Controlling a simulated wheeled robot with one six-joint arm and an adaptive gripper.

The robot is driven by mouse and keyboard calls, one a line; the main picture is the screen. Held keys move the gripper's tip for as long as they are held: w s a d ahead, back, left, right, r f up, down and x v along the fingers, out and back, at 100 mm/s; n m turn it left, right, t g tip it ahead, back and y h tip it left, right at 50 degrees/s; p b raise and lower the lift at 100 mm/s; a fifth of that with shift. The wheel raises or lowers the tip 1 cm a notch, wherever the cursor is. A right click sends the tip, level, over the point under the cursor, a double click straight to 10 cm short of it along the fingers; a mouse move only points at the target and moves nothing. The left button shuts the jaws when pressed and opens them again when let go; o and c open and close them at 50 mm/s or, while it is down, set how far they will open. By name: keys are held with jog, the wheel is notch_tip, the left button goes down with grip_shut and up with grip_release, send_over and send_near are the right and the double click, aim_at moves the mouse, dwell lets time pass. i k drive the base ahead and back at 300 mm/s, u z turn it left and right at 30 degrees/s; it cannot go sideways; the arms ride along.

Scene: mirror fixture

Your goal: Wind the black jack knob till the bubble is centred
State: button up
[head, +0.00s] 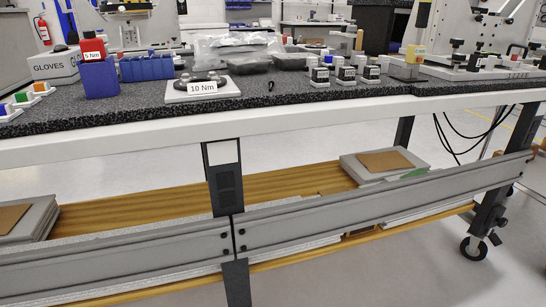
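A grey fixture with black knobs (457,44) stands at the right end of the bench, cut off by the top of the picture. I cannot tell which of its knobs is the jack knob. A second grey fixture (126,36) stands at the back left, also cut off at the top. No bubble or level vial can be made out on either one. My gripper is not in view.
A grey rail (370,208) and castor (473,248) are below. Floor shows at lower right.

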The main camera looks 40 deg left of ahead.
aim_at(503, 222)
jog(key=z, duration=0.3)
jog(key=i, duration=0.75)
jog(key=z, duration=0.3)
